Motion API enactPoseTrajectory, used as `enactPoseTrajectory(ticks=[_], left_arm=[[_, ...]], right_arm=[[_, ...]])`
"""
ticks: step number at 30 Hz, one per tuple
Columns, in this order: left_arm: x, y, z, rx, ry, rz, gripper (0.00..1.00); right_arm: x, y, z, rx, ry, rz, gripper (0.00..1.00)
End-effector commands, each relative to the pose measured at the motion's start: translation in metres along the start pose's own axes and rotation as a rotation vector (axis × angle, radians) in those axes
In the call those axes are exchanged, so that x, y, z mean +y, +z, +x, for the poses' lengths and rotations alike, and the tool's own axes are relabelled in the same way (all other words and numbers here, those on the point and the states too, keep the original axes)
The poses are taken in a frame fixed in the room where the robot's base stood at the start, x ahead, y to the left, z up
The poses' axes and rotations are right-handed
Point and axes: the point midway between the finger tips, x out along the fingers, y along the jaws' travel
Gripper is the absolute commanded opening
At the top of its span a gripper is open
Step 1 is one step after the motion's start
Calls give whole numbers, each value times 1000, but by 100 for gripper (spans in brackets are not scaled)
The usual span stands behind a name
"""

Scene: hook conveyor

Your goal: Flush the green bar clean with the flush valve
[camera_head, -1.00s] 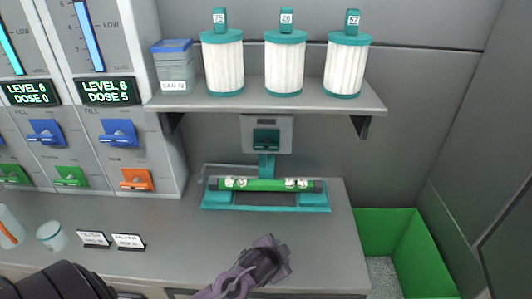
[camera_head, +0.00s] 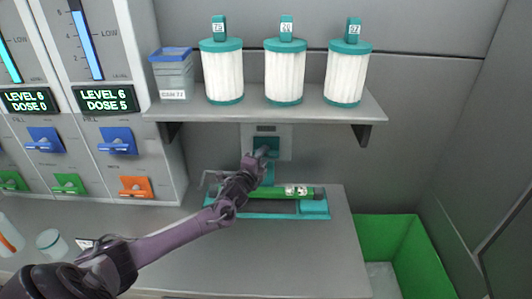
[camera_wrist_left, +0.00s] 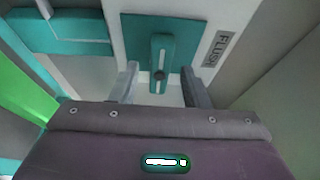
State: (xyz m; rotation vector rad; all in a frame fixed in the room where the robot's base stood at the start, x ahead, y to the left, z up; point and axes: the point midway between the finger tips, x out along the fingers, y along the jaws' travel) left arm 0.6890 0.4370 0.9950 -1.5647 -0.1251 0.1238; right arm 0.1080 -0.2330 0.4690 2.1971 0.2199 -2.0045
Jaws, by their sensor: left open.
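The green bar (camera_head: 272,192) lies in a teal tray (camera_head: 314,209) on the counter, its left part hidden behind my left arm. The flush valve (camera_head: 273,143) is a grey wall plate with a teal lever, above the tray. In the left wrist view the teal lever (camera_wrist_left: 161,58) stands beside a FLUSH label. My left gripper (camera_head: 262,154) is at the valve. In the left wrist view its open fingers (camera_wrist_left: 158,84) stand on either side of the lever's lower end, with gaps visible. My right gripper is not in view.
A shelf (camera_head: 220,114) with three white filter cartridges (camera_head: 285,76) and a clear lidded box (camera_head: 173,76) overhangs the valve. Dispensers with blue, green and orange levers (camera_head: 136,187) stand at left. A green bin (camera_head: 402,250) is at right.

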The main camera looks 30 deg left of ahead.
Motion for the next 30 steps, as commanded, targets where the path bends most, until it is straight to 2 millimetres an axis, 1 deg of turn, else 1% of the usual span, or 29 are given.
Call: enactPoseTrajectory(ticks=[1,3,7,12,18,20,28,30], left_arm=[[-2,-1,8,0,-2,-2,42],[0,0,16,-1,-1,-2,42],[0,-1,26,0,0,-2,42],[0,-1,30,1,1,-2,42],[0,-1,30,1,1,-2,42],[1,-1,30,1,1,-2,35],[1,-1,30,1,2,-2,0],[1,-1,30,1,2,-2,0]], right_arm=[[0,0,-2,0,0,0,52],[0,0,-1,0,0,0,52],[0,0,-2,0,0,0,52],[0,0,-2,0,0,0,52],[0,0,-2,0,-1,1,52],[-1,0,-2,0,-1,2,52],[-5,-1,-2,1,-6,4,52],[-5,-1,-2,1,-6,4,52]])
